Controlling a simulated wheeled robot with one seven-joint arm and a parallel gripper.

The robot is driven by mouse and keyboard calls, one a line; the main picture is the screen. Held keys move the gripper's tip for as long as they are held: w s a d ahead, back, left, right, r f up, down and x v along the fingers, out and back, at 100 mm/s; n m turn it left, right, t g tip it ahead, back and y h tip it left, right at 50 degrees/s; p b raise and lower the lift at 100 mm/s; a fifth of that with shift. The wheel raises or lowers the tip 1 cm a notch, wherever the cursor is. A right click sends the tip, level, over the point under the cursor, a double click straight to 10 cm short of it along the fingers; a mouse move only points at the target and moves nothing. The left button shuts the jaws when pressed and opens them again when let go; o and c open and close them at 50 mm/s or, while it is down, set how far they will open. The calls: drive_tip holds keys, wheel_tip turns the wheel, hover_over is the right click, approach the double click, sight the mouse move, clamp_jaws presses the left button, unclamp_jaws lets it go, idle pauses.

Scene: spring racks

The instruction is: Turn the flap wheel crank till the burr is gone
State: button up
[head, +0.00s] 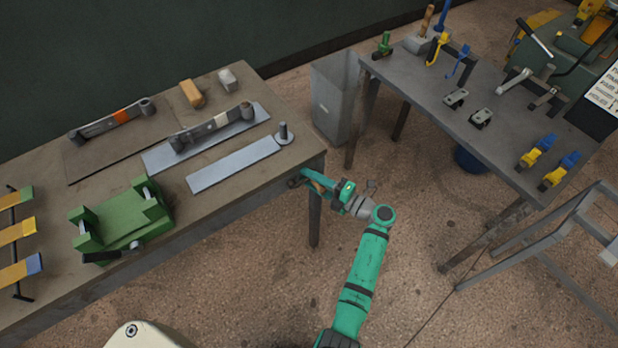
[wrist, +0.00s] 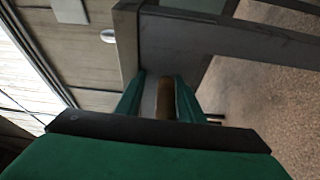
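My gripper (head: 306,181) is at the front right corner of the left bench, just beside its edge. In the wrist view its two green fingers (wrist: 160,98) stand apart. A brown, handle-like piece (wrist: 165,100) lies between them, nearer the right finger, with a gap at the left one. A small orange-brown patch (head: 318,187) shows at the gripper in the head view. I cannot tell for sure whether this is the crank's grip. The flap wheel and the burr cannot be made out. A grey flat bar (head: 232,166) lies near this corner, with an upright post on a round base (head: 284,134) at its end.
The left bench (head: 262,86) also carries leaf-shaped metal parts (head: 212,128), a green fixture (head: 122,218) and a wooden block (head: 191,94). A grey bin (head: 335,95) stands between the benches. The right bench (head: 425,85) holds clamps and tools. The floor in front is clear.

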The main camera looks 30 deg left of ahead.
drive_tip(key=shift+a, duration=0.25)
